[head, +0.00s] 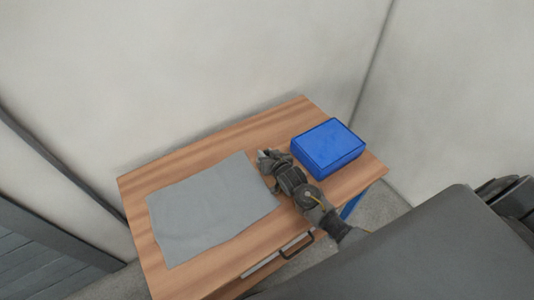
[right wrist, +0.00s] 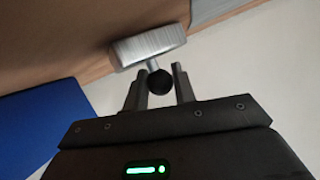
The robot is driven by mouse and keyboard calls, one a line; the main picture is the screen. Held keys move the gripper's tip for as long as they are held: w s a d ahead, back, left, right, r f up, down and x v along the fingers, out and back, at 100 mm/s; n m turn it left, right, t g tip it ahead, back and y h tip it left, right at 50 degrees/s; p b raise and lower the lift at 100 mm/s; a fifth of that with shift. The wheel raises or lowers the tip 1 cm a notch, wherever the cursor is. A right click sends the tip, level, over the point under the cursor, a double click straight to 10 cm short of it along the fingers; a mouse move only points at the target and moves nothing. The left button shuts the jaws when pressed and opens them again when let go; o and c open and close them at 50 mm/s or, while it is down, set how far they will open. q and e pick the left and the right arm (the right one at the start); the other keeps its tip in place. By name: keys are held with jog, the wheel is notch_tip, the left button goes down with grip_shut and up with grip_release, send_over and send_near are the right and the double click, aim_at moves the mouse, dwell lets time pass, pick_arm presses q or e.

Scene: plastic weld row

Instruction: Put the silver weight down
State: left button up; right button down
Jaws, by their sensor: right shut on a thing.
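The silver weight (right wrist: 148,45) is a flat metal block with a thin stem and a round black knob (right wrist: 159,81). My right gripper (right wrist: 157,77) is shut on it, with the knob between the two fingers. In the head view my right gripper (head: 268,160) is over the wooden table, between a grey cloth and a blue box. The weight cannot be made out clearly there. In the right wrist view the weight is close to the wooden surface; I cannot tell whether it touches. My left gripper is not in view.
A grey cloth (head: 208,212) lies flat on the left part of the wooden table (head: 155,256). A closed blue box (head: 328,145) stands at the right. Bare wood shows along the back edge. A drawer with a dark handle (head: 296,246) is on the front.

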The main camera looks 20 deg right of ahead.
jog(key=c, duration=1.1)
grip_release()
jog(key=shift+c, duration=0.2)
jog(key=shift+s+r, duration=0.1)
jog(key=shift+s, duration=0.1)
jog(key=b+v, duration=0.1)
jog(key=v, duration=1)
jog(key=shift+s+r, duration=0.2)
jog(key=shift+s, duration=0.1)
